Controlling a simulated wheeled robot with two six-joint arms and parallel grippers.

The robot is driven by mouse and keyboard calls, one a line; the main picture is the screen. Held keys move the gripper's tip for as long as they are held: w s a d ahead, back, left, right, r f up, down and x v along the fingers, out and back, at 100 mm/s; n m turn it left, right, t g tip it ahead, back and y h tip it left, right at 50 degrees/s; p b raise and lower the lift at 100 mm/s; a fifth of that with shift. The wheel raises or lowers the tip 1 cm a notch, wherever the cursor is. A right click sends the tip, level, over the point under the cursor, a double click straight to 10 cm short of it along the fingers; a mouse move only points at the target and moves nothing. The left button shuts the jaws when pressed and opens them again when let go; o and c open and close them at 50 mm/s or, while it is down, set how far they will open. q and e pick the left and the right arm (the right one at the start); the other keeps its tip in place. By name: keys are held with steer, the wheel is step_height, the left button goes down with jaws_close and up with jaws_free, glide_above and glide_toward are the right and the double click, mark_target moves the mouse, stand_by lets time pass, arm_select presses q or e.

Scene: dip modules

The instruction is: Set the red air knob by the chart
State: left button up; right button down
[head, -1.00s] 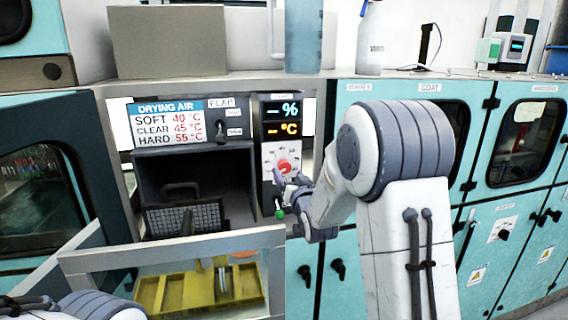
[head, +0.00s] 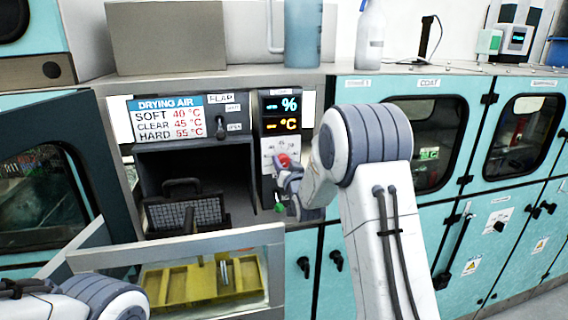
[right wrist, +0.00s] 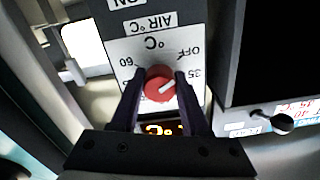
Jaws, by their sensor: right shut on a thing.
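The red air knob (right wrist: 160,85) sits on a white dial plate (right wrist: 150,47), with 60 at its left and 35 and OFF at its right in the right wrist view. Its white mark points right and slightly up there, roughly toward 35. My right gripper (right wrist: 155,88) is shut on the knob, one dark finger on each side. In the head view the red knob (head: 284,160) shows just above my right gripper (head: 287,172). The drying air chart (head: 168,117) reads SOFT 40, CLEAR 45, HARD 55 °C. My left gripper is out of view.
A display (head: 281,115) above the knob shows dashes with % and °C. A green knob (head: 281,208) lies just below my right gripper. A flap lever (head: 220,128) is beside the chart. An open dark compartment holds a black basket (head: 184,213).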

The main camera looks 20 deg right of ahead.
steer(key=shift+f+m+b, duration=0.15)
steer(key=shift+m+b, duration=0.65)
steer(key=shift+b, duration=0.3)
steer(key=m+b, duration=0.4)
steer(key=shift+b, duration=0.3)
steer(key=m+b, duration=0.4)
steer(key=m, duration=0.1)
steer(key=shift+m, duration=0.4)
steer(key=m+b, duration=0.2)
steer(key=m, duration=0.1)
steer(key=shift+m, duration=0.3)
steer(key=m+b, duration=0.1)
steer(key=m, duration=0.1)
steer(key=shift+m, duration=0.3)
steer(key=m, duration=0.2)
steer(key=shift+r+m+b, duration=0.2)
steer(key=shift+m+b, duration=0.1)
steer(key=shift+b, duration=0.05)
steer(key=shift+m, duration=2)
